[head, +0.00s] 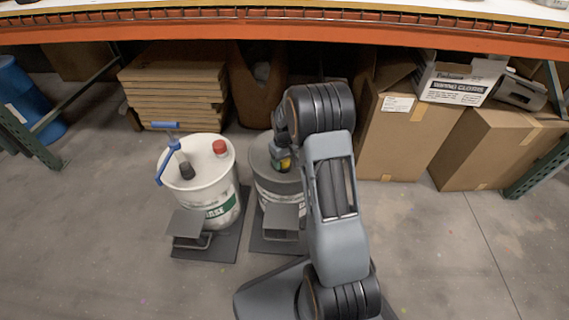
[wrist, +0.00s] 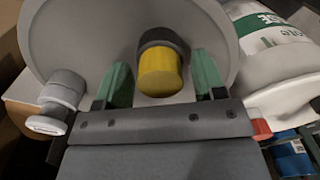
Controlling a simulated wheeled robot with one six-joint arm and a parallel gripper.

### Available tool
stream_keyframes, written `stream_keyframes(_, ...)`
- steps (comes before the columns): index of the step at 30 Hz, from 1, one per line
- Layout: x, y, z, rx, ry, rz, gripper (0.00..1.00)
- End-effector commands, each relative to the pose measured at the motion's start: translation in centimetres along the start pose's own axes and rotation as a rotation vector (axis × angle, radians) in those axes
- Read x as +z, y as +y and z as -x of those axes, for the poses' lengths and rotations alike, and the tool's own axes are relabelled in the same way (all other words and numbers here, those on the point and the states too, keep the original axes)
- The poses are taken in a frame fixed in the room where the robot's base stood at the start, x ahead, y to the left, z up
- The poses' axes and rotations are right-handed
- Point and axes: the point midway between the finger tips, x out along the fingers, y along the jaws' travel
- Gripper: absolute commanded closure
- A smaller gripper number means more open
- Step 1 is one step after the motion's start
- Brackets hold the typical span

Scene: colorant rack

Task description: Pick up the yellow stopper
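The yellow stopper (wrist: 160,72) shows in the wrist view, set in a dark collar (wrist: 160,38) on the grey drum's lid (wrist: 85,40). My gripper (wrist: 162,64) is open, with one green finger on each side of the stopper and a gap on both sides. I cannot tell whether the fingertips are level with the stopper or still above it. In the head view a small yellow patch (head: 285,163) shows beside my gripper over the grey drum (head: 265,185); my arm hides much of the drum.
A white drum (head: 215,180) with a red cap (head: 220,147) and a blue-handled tool (head: 166,150) stands left of the grey drum. Cardboard boxes (head: 395,135) stand at the right under the orange shelf beam (head: 430,38). The floor at front right is clear.

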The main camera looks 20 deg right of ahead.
Motion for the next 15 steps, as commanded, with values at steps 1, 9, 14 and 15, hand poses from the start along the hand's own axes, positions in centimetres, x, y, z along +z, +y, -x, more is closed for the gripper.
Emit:
stream_keyframes(1, 0.0, 0.0, 0.01, 0.0, 0.0, 0.0, 0.41)
stream_keyframes(9, 0.0, 0.0, 0.02, 0.0, 0.0, 0.0, 0.67)
stream_keyframes(14, 0.0, 0.0, 0.02, 0.0, 0.0, 0.0, 0.82)
stream_keyframes(15, 0.0, 0.0, 0.02, 0.0, 0.0, 0.0, 0.82)
